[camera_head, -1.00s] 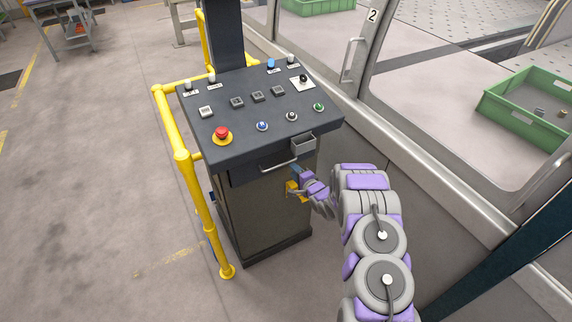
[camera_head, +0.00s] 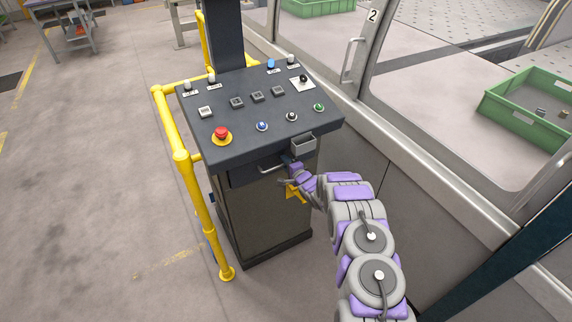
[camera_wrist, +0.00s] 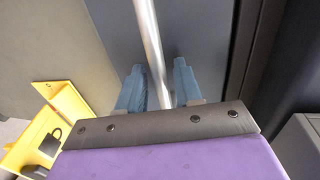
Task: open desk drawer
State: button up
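The desk drawer (camera_head: 240,175) is a dark front under the sloped top of the control desk (camera_head: 218,148). It looks shut. Its silver bar handle (camera_head: 268,168) shows in the head view, with its right end hidden by my gripper (camera_head: 287,160). In the wrist view the handle (camera_wrist: 151,45) runs between the two blue fingertips of my gripper (camera_wrist: 160,80). The fingers are apart, one on each side of the bar, with a gap visible at least on the left.
A small grey box (camera_head: 303,145) is fixed to the desk edge just above my gripper. A yellow bracket with a padlock (camera_wrist: 55,130) is on the cabinet below. A yellow rail (camera_head: 190,195) stands left of the desk. A machine frame (camera_head: 400,150) stands to the right.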

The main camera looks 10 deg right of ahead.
jog(key=shift+c, duration=0.2)
grip_shut()
jog(key=shift+s, duration=0.2)
jog(key=f+p+v, duration=0.2)
jog(key=v, duration=0.7)
jog(key=s+f+p+v, duration=0.1)
jog(key=f+p+v, duration=0.1)
jog(key=v, duration=0.8)
jog(key=shift+f, duration=0.15)
jog(key=shift+d, duration=0.15)
